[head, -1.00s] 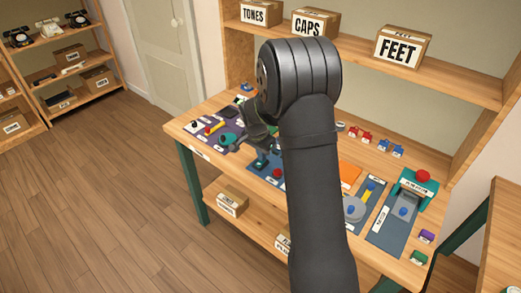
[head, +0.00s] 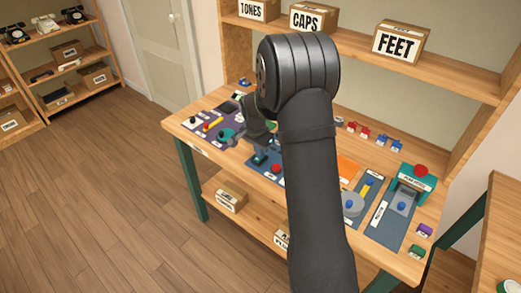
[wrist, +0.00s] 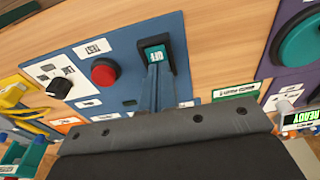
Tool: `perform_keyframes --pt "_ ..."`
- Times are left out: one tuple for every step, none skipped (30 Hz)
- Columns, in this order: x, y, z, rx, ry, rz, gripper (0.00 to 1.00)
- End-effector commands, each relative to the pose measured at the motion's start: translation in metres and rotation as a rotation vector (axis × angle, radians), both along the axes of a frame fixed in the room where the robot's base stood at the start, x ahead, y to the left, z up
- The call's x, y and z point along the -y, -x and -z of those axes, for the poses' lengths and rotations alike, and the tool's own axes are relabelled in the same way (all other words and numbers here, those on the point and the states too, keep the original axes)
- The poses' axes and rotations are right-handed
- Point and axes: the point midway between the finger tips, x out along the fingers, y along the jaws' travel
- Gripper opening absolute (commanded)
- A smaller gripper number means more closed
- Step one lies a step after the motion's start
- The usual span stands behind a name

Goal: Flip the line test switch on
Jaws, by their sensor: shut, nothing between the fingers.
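A blue test panel (wrist: 125,75) fills the middle of the wrist view, with a label reading TEST. On it is a teal rocker switch (wrist: 155,53) in a black frame, with a red round button (wrist: 104,72) to its left. The narrow fingers of my gripper (wrist: 156,68) are shut and empty, with their tips at the switch's lower part; I cannot tell if they touch. In the head view my gripper (head: 261,150) is over the teal switch area, and my arm hides part of the bench.
A black knob (wrist: 60,87) on a white plate and yellow parts (wrist: 20,100) lie left of the panel. A purple panel with a green dial (wrist: 305,40) is at right. The wooden bench (head: 185,122) holds several other stations. Boxes stand on the shelf above.

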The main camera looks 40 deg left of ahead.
Motion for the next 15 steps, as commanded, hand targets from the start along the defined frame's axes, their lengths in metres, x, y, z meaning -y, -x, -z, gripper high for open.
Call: perform_keyframes --pt "0.0020 0.0069 0.0043 -0.010 0.009 -0.001 0.00" --pt "0.0020 0.0083 0.0042 -0.010 0.009 -0.001 0.00" --pt "0.0020 0.0099 0.0040 -0.010 0.009 -0.001 0.00" --pt "0.0019 0.0106 0.0039 -0.010 0.009 -0.001 0.00" --pt "0.0018 0.0111 0.0037 -0.009 0.008 0.000 0.00" --pt "0.0017 0.0113 0.0036 -0.009 0.008 0.000 0.00" --pt "0.0017 0.0113 0.0035 -0.009 0.008 0.000 0.00" --pt "0.0017 0.0112 0.0033 -0.009 0.008 0.000 0.00" --pt "0.0016 0.0110 0.0033 -0.008 0.007 0.000 0.00" --pt "0.0016 0.0109 0.0032 -0.008 0.007 0.000 0.00" --pt "0.0016 0.0107 0.0031 -0.008 0.007 0.000 0.00" --pt "0.0015 0.0106 0.0030 -0.007 0.007 0.000 0.00" --pt "0.0015 0.0104 0.0027 -0.007 0.006 0.000 0.00" --pt "0.0014 0.0104 0.0022 -0.007 0.006 0.000 0.00" --pt "0.0013 0.0104 0.0007 -0.006 0.006 0.000 0.00"
